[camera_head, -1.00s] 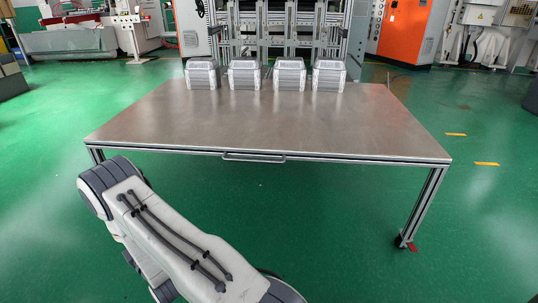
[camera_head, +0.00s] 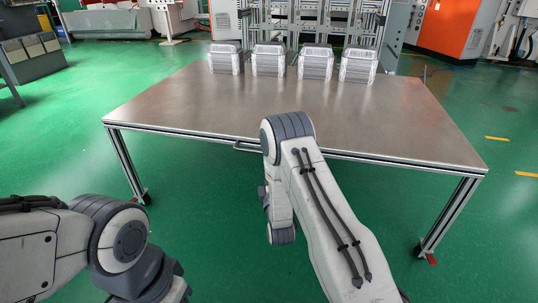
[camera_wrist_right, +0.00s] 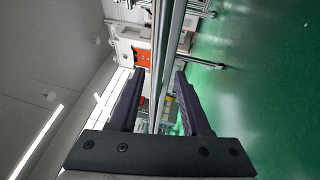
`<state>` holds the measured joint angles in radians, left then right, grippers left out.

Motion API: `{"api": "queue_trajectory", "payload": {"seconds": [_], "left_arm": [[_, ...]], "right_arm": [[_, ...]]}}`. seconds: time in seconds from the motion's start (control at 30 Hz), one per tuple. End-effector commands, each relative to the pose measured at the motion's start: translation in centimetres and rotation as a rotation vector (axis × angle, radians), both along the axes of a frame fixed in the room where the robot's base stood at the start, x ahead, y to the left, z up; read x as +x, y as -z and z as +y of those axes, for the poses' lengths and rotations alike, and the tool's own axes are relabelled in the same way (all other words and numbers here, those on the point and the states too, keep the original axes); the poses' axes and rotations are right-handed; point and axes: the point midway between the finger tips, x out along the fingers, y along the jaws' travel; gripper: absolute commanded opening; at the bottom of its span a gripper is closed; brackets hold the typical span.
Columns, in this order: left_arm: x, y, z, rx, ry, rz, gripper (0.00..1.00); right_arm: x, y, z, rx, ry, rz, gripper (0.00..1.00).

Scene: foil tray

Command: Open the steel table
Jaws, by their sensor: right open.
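The steel table (camera_head: 190,105) stands ahead of me with a flat brushed top and a metal frame. Its front handle (camera_head: 243,148) shows at the front edge, left of my right arm, which hides the rest of it. My right gripper (camera_wrist_right: 158,80) is open in the right wrist view. A long metal bar or edge (camera_wrist_right: 165,60) runs between its two fingers, with gaps on both sides; I cannot tell whether it is the handle or the table's front edge. In the head view my right gripper is hidden. My left arm shows at lower left, its gripper out of frame.
Several stacks of foil trays (camera_head: 268,60) stand along the table's back edge. An orange cabinet (camera_head: 450,27) and other machines stand behind. The green floor (camera_head: 200,220) is clear in front of the table.

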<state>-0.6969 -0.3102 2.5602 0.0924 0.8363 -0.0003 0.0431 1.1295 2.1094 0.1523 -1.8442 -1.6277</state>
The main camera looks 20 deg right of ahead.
Motion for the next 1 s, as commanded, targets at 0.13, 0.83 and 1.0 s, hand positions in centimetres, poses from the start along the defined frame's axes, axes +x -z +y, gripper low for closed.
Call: {"api": "queue_trajectory", "payload": {"seconds": [0.13, 0.83, 1.0], "left_arm": [[0.0, 1.2, 0.0, 0.000, 0.000, 0.000, 0.47], [0.0, 2.1, 0.0, 0.000, 0.000, 0.000, 0.47], [0.0, 2.1, 0.0, 0.000, 0.000, 0.000, 0.47]], "right_arm": [[2.9, -0.3, -0.6, -0.001, 0.002, -0.005, 0.47], [6.4, -1.2, -1.5, 0.000, 0.003, 0.001, 0.17], [6.3, -1.1, -1.5, 0.000, 0.003, 0.002, 0.00]]}}
